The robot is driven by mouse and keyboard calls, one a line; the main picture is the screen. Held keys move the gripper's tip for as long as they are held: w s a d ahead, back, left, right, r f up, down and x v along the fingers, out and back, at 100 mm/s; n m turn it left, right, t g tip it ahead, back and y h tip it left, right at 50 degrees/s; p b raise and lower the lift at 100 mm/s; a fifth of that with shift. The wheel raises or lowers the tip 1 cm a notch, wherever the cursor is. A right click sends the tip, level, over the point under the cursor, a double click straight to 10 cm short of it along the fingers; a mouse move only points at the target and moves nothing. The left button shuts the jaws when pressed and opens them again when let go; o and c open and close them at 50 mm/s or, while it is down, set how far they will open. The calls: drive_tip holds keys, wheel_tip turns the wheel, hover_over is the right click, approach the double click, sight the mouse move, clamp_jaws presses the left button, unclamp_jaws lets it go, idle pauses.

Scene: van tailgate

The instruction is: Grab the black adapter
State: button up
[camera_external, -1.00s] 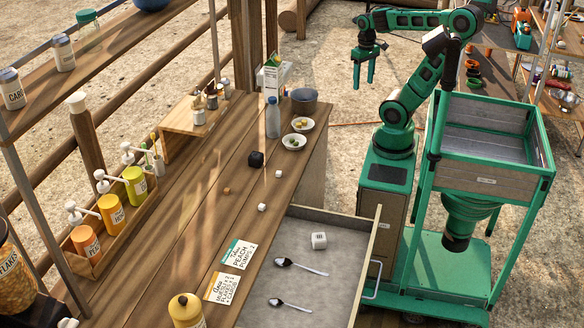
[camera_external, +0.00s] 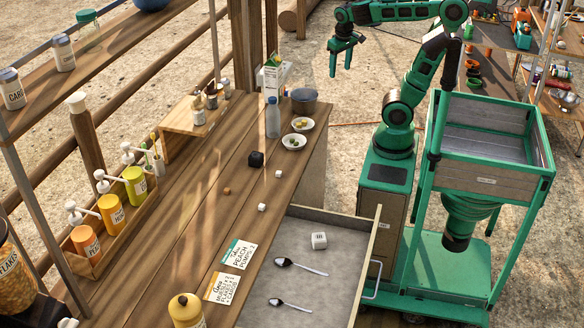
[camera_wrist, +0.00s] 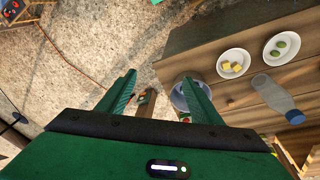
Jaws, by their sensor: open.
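The black adapter (camera_external: 256,159) looks like a small dark block and sits on the wooden counter (camera_external: 215,200), near its middle. My gripper (camera_external: 341,72) is up in the air beyond the far end of the counter, well apart from the adapter. Its two green fingers are spread with nothing between them, as the wrist view (camera_wrist: 160,88) also shows. The adapter does not show in the wrist view.
A water bottle (camera_external: 273,118), a grey pot (camera_external: 304,101) and two small bowls (camera_external: 294,143) stand at the counter's far end. Small cubes lie near the adapter. An open drawer (camera_external: 335,270) holds a white block (camera_external: 319,240) and two spoons (camera_external: 300,267).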

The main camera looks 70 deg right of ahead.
drive_tip(key=w+a+f+n+t+h, duration=0.1)
drive_tip(key=w+a+t, duration=0.2)
drive_tip(key=w+a, duration=0.6)
drive_tip(key=w+a+n+t+h, duration=0.1)
drive_tip(key=w+a+t+h, duration=0.15)
drive_tip(key=w+a, duration=0.6)
drive_tip(key=s+a+r+n+t+y, duration=0.1)
drive_tip(key=s+a+t+y, duration=0.1)
drive_tip(key=a, duration=0.7)
drive_tip(key=s+a+r+n+t+y, duration=0.1)
drive_tip(key=s+a+n+t, duration=0.15)
drive_tip(key=a, duration=0.65)
drive_tip(key=s+a+r+t+y, duration=0.1)
drive_tip(key=s+a+t+y, duration=0.15)
drive_tip(key=a, duration=0.65)
drive_tip(key=h, duration=0.1)
approach(262, 157)
drive_tip(key=shift+w+a+r, duration=0.35)
drive_tip(key=shift+w, duration=0.4)
drive_tip(key=shift+f, duration=0.35)
drive_tip(key=shift+w+f, duration=0.2)
drive_tip(key=shift+w, duration=0.05)
drive_tip(key=x, duration=0.4)
drive_tip(key=shift+w+f, duration=0.15)
drive_tip(key=shift+w, duration=0.25)
drive_tip(key=shift+d+x, duration=0.2)
drive_tip(key=shift+x, duration=1.15)
drive_tip(key=shift+d+x, duration=0.15)
drive_tip(key=shift+x, duration=1.2)
